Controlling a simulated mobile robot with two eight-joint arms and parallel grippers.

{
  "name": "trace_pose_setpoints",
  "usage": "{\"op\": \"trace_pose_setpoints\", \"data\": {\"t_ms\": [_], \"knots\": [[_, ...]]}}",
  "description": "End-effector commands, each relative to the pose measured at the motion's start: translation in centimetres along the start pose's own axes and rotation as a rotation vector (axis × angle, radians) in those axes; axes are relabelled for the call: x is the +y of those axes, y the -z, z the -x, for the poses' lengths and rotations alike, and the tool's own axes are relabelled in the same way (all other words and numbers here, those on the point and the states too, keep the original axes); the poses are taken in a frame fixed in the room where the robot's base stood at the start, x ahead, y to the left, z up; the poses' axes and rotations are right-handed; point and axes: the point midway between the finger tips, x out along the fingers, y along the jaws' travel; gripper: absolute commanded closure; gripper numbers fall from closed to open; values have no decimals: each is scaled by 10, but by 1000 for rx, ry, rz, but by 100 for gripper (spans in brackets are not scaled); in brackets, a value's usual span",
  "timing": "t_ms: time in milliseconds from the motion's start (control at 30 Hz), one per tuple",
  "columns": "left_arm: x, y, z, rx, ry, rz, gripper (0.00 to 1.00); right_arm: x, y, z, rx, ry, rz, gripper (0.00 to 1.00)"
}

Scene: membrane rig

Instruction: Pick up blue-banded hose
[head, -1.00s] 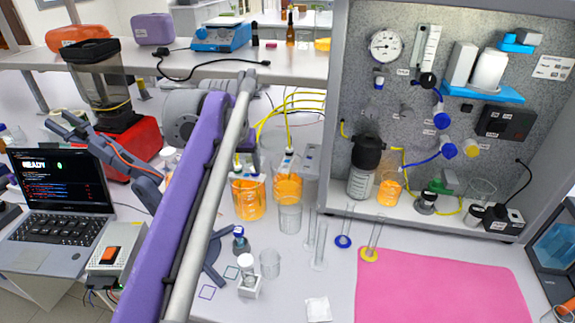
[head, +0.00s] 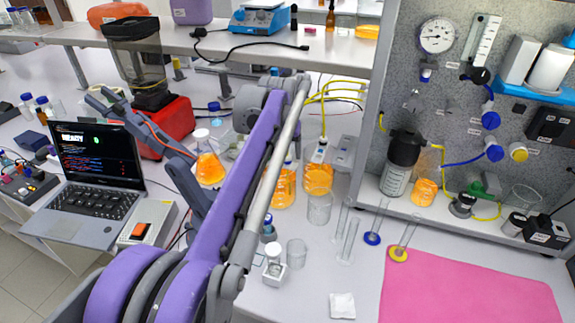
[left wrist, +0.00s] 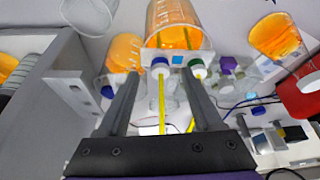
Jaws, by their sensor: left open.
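In the left wrist view, a yellow hose with a blue-ringed white collar (left wrist: 161,95) runs between the fingers of my left gripper (left wrist: 160,82). The fingers stand apart and do not appear to touch it. A second yellow hose with a greenish collar (left wrist: 198,73) is beside the right finger. A beaker of orange liquid (left wrist: 180,22) is just beyond the collars. In the head view, yellow hoses (head: 325,97) lead down to orange-filled beakers (head: 318,178); band colours are unclear there. My purple left arm hides part of the beakers and the gripper tips. My right gripper is not visible.
An empty beaker (head: 319,208) and glass cylinders (head: 348,242) stand close by. The panel rig (head: 445,90) rises on the right, with a pink mat (head: 470,288) before it. A laptop (head: 95,180) and blender (head: 140,75) are left. A shelf (head: 270,55) crosses behind.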

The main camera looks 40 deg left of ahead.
Motion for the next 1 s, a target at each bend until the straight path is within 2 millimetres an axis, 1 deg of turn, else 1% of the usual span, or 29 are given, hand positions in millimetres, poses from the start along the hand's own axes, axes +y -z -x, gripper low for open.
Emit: {"op": "trace_pose_setpoints", "data": {"t_ms": [33,100,200,433,567,600,667,700,767,800,1000], "knots": [[-1,0,-8,0,0,0,33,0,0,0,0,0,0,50],[0,0,-16,0,0,0,33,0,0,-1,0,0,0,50],[0,0,-23,0,0,0,33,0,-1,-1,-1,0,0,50],[0,0,-24,0,-1,0,33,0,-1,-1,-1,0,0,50],[0,0,-23,0,-1,-1,56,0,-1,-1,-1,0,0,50],[0,0,-23,0,-1,-1,64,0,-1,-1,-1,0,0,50],[0,0,-23,0,-1,-1,74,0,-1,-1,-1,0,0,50],[0,0,-23,0,-1,-1,82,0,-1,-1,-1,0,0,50],[0,0,-23,0,-1,-1,92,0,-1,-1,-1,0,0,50],[0,0,-23,0,-1,-1,100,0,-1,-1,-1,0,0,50],[0,0,-23,0,-1,-1,100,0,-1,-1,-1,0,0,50]]}}
